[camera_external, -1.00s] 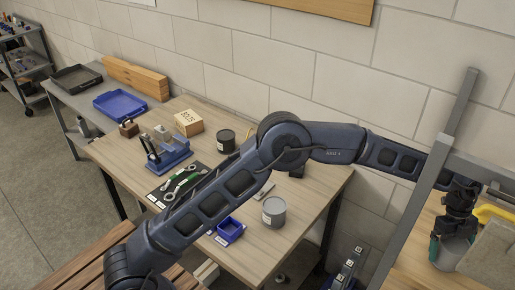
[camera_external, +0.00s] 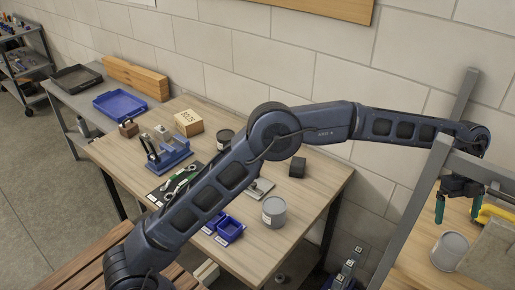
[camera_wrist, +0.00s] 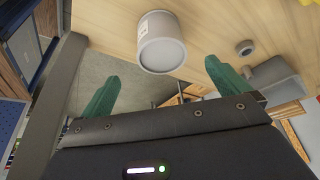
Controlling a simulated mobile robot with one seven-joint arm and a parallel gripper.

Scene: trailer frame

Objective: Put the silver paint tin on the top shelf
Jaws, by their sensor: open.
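A silver-grey paint tin (camera_external: 449,251) stands upright on the wooden shelf board (camera_external: 418,262) of the grey-framed rack at the right. It also shows in the wrist view (camera_wrist: 162,48), on the wood beyond my fingertips. My gripper (camera_external: 458,213) is open and empty above the tin, its two green fingers pointing down and clear of it. A second grey tin (camera_external: 274,211) with a pale label stands on the workbench. Whether the board holding the first tin is the rack's top shelf I cannot tell for sure.
A grey rack post (camera_external: 408,212) and rail stand close to my forearm. A yellow thing (camera_external: 496,214) and a grey-beige block (camera_external: 490,254) sit right of the tin. The workbench (camera_external: 300,225) holds a dark tin (camera_external: 226,139), blue bins (camera_external: 229,229) and a box (camera_external: 188,122).

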